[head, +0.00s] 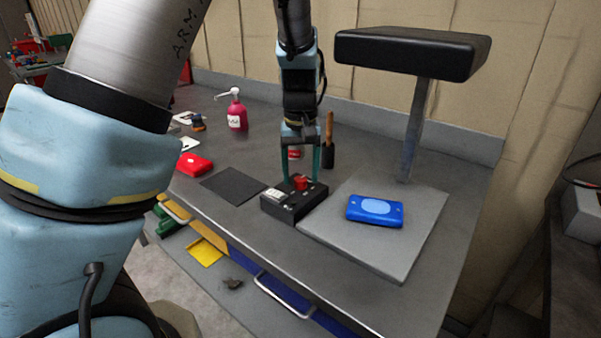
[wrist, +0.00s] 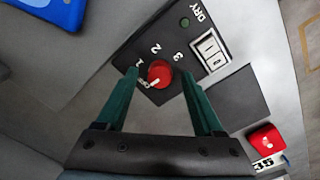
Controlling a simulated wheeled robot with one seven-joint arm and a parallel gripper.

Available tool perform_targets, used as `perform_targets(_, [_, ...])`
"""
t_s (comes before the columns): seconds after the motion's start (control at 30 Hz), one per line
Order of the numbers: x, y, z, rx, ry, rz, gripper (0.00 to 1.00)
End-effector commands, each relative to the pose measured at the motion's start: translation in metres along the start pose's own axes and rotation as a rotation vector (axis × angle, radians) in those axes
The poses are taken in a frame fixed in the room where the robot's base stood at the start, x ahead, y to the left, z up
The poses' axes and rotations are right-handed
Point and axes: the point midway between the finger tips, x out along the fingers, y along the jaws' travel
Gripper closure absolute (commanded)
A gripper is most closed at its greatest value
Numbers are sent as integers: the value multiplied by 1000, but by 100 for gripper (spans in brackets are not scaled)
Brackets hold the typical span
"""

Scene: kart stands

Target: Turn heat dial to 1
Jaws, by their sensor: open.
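The heat dial is a red knob (head: 301,182) on top of a black control box (head: 287,206) on the bench; the knob also shows in the wrist view (wrist: 160,72). Marks 1, 2 and 3 run around it in the wrist view. A white mark shows at the knob's lower left, just below the 1; I cannot tell exactly where the pointer stands. My gripper (head: 300,178) is open and points down over the box. Its green fingers (wrist: 160,78) lie either side of the knob, with gaps showing. I cannot tell how high the tips are.
A white rocker switch (wrist: 210,50) sits on the box beside the dial. A grey press base (head: 405,255) with a blue case (head: 375,210) stands right, under a black pad (head: 413,52). A dark mat (head: 233,185), red case (head: 194,163) and pink bottle (head: 237,116) are left.

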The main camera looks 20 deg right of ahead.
Motion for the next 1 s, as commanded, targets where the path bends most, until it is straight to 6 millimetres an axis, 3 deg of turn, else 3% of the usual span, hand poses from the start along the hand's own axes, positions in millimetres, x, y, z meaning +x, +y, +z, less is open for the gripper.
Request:
perform_targets(0.37, [7,0,0,1,0,0,31])
perform_targets(1.0, [6,0,0,1,0,0,100])
